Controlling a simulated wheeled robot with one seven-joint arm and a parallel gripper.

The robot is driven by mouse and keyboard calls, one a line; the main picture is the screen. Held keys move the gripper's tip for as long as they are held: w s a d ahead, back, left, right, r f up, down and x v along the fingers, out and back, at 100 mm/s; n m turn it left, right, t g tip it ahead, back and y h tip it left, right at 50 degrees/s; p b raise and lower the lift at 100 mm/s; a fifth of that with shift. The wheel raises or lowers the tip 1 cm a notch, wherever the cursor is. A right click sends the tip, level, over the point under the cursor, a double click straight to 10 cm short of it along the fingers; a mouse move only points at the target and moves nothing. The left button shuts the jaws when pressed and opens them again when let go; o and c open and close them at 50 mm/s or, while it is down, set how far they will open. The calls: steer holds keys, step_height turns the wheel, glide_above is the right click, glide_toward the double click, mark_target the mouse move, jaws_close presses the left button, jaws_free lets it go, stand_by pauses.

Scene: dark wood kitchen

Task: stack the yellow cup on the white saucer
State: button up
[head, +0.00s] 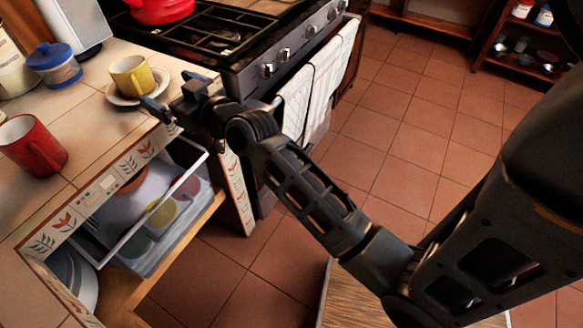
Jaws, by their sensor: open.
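The yellow cup (132,76) stands on the white saucer (117,97) on the tiled counter, near the stove; it looks upright, with its handle toward the right. My gripper (160,98) is open just in front of and to the right of the cup, near the counter edge, and appears empty. It hides part of the saucer's right side. I cannot tell whether a finger touches the saucer.
A red mug (34,146) stands on the counter at the left. A blue-lidded jar (55,66) is behind it. The stove (235,45) adjoins the counter, with white towels (318,85) hanging in front. An open shelf below the counter holds bowls.

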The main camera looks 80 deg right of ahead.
steer(key=s+a+f+g+y, duration=0.1)
steer(key=s+a+f, duration=0.3)
steer(key=s+a, duration=0.4)
steer(key=s+a+f+y, duration=0.1)
steer(key=s+a+f, duration=0.2)
steer(key=s+a, duration=0.45)
steer(key=s+a+r+n+y, duration=0.2)
steer(key=s+a, duration=0.1)
steer(key=s, duration=0.6)
steer(key=s+a+r+n+g+y, duration=0.1)
steer(key=s+a+r+n+y, duration=0.1)
steer(key=s, duration=0.8)
steer(key=shift+s+a+r, duration=0.3)
steer(key=shift+a+r, duration=0.15)
steer(key=shift+r, duration=0.2)
steer(key=shift+a, duration=0.1)
steer(key=shift+a+n, duration=0.1)
steer(key=shift+n, duration=0.2)
steer(key=shift+c, duration=0.4)
